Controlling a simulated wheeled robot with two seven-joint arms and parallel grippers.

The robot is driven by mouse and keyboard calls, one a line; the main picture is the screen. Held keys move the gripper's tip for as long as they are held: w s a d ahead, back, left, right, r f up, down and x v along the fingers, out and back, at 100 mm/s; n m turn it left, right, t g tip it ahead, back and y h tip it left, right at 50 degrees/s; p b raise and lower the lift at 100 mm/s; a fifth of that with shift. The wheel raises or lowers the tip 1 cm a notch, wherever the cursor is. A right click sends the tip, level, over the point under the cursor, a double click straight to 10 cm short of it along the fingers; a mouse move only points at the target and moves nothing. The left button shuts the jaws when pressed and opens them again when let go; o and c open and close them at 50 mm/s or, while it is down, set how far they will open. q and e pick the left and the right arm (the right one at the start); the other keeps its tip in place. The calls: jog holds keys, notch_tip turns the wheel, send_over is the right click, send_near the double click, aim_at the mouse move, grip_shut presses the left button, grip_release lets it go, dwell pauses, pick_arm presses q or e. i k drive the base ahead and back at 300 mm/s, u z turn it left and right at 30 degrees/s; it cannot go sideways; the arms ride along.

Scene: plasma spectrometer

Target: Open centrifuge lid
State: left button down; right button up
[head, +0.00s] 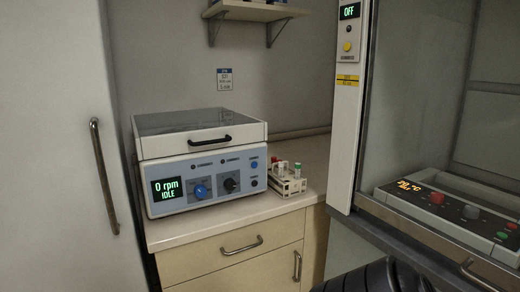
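The centrifuge (205,175) stands on the counter in the head view, left of the middle. Its lid (190,125) has a dark grey top and a white rim, and lies shut on the body. A black bar handle (210,141) is fixed to the lid's front edge. The front panel has a display (167,189) reading "0 rpm IDLE", a blue knob (201,191), a black knob (230,185) and small buttons on the right. Neither of my grippers shows in this view.
A small rack (288,184) with capped tubes stands on the counter right of the centrifuge. Drawers (240,247) with metal handles are below. A tall white door (50,150) is at left. A glass-fronted cabinet (346,130) is at right. A shelf (255,12) hangs above.

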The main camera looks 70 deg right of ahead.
aim_at(245, 129)
jog(key=k, duration=0.1)
jog(key=z, duration=1.4)
